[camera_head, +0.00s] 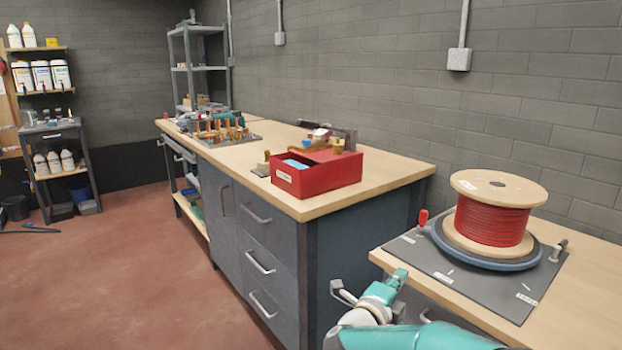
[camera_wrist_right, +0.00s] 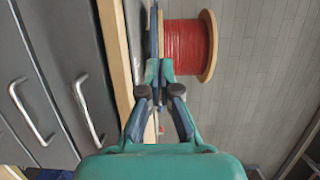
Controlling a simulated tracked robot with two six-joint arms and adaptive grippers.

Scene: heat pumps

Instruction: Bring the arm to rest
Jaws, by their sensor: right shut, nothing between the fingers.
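My right gripper (camera_head: 399,275) is in front of the right-hand bench, low and close to its front edge, with my teal and white arm behind it. In the right wrist view its two teal fingertips (camera_wrist_right: 159,72) are together with nothing between them. A spool of red cable (camera_head: 490,222) with wooden flanges stands on a round blue-grey turntable (camera_head: 440,243) on that bench. The spool (camera_wrist_right: 187,45) also shows beyond the fingertips in the wrist view, apart from them. My left gripper is not in view.
The right-hand bench top (camera_head: 585,310) carries a dark mat (camera_head: 480,290). A longer workbench (camera_head: 390,175) with drawers holds a red box (camera_head: 320,178) and several small parts. Shelves (camera_head: 60,135) with bottles stand far left. The reddish floor (camera_head: 130,270) is open.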

